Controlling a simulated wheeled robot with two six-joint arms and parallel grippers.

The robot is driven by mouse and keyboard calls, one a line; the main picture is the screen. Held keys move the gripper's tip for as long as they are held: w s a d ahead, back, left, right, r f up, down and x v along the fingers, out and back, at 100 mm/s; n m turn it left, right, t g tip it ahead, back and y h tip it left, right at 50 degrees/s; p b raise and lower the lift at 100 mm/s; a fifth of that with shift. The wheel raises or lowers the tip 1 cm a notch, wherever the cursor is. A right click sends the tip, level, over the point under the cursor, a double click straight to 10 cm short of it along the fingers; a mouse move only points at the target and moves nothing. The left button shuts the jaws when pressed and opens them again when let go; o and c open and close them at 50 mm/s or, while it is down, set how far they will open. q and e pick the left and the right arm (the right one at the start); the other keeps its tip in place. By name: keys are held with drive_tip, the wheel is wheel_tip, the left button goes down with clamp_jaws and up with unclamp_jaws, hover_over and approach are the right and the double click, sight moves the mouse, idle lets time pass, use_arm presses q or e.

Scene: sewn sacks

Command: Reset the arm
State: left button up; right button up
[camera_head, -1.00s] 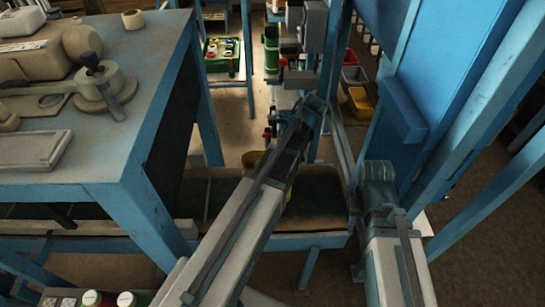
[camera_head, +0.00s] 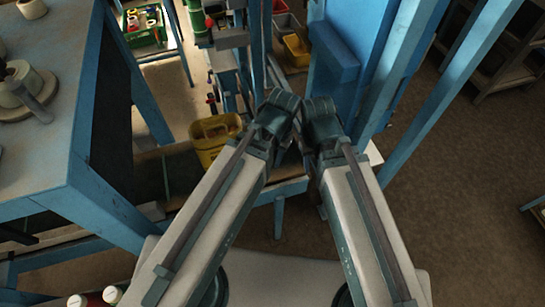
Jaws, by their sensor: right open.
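My left arm (camera_head: 215,215) comes up from the bottom left of centre. My right arm (camera_head: 365,220) comes up from the bottom right of centre. Their dark far joints sit close together near the middle of the view. My right gripper is open, but it is mostly hidden around the far end of its arm and its fingers are hard to make out. I cannot see anything held. My left gripper is not visible beyond its arm. No sack shows in the view.
A blue-legged table (camera_head: 45,165) stands close on the left. A yellow bin (camera_head: 213,138) lies just beyond my left arm. A blue cabinet (camera_head: 350,60) and slanted blue posts stand ahead right. Open brown floor (camera_head: 470,190) lies to the right. Red-and-white jars (camera_head: 88,299) are at bottom left.

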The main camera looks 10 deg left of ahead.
use_arm(q)
drive_tip(key=shift+s+d+n, duration=0.3)
drive_tip(key=shift+s+d, duration=0.1)
drive_tip(key=shift+d, duration=0.05)
drive_tip(key=shift+f, duration=0.1)
